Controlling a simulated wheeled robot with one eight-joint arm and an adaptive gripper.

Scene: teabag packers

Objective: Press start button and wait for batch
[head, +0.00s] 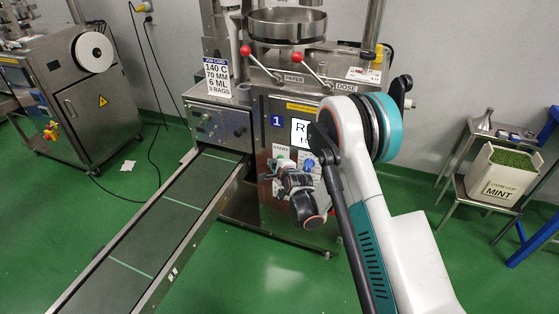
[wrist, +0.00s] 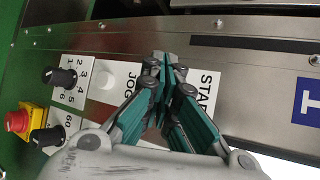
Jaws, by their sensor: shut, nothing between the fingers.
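The packing machine (head: 265,110) marked 1 stands in the middle of the head view. Its START label (head: 280,148) is just above my gripper (head: 272,176), and the label also shows in the wrist view (wrist: 207,92). In the wrist view my gripper (wrist: 163,62) is shut and empty, its fingertips at the panel between the START and JOG labels. The start button itself is hidden behind the fingers, so I cannot tell whether they touch it. A white JOG button (wrist: 104,80) is left of the fingers. The lit display (head: 300,132) is partly hidden by my arm.
Two black knobs (wrist: 60,77) and a red stop button (wrist: 17,121) on yellow are left on the panel. A job card (head: 217,78) reads 140 C, 70 MM, 6 ML, 3 BAGS. An empty-looking conveyor (head: 150,235) runs toward the front left. A mint crate (head: 500,176) stands right.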

